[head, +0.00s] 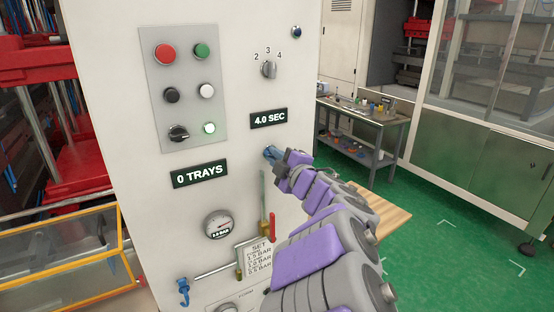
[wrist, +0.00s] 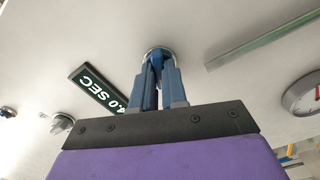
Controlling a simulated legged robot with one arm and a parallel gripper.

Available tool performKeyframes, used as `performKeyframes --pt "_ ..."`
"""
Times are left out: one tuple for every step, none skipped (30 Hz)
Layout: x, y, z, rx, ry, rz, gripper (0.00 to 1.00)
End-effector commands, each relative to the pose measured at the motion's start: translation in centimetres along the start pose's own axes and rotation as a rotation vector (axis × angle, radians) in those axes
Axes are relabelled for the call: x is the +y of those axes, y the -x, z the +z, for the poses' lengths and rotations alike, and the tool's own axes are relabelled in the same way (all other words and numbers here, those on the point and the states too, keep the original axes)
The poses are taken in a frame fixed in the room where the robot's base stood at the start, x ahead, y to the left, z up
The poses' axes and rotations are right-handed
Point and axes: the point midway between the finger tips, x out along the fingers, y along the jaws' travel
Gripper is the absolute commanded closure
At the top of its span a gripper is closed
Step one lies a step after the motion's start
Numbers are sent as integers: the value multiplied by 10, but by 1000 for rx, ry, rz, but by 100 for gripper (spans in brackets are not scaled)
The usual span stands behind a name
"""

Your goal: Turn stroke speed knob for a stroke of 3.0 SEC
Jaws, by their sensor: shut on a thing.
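My gripper (head: 272,153) is at the white panel face, just below the 4.0 SEC display (head: 269,118). In the wrist view my gripper's blue fingers (wrist: 157,75) are closed together on a round knob (wrist: 158,51) with a pale rim on the panel. The fingers cover most of this knob, and its marking cannot be read. The display reading 4.0 SEC (wrist: 97,88) shows beside the fingers in the wrist view. In the head view the gripped knob is hidden by my gripper.
A selector (head: 268,69) marked 2, 3, 4 sits above the display. A button plate (head: 187,87), a 0 TRAYS display (head: 200,173), a gauge (head: 218,225) and a red-handled valve (head: 272,228) are on the same panel. A workbench (head: 365,123) stands behind at right.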

Motion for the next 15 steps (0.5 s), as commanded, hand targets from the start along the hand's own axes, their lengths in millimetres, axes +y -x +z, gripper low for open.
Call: performKeyframes --pt "-4 0 0 1 6 -9 100" --pt "-4 0 0 1 6 -9 100" --pt "-4 0 0 1 7 -10 100" --pt "-4 0 0 1 7 -10 100" --pt "-4 0 0 1 7 -10 100" --pt "-5 0 0 1 7 -10 100" --pt "-5 0 0 1 6 -10 100" --pt "-5 0 0 0 6 -10 100" --pt "-5 0 0 0 6 -10 100" --pt "-5 -1 0 0 6 -11 100" --pt "-5 0 0 0 6 -11 100" --pt "-5 -1 0 0 6 -11 84" --pt "-5 -1 0 0 6 -10 82" --pt "-4 -1 1 0 5 -10 79" --pt "-4 -1 1 0 5 -9 75"
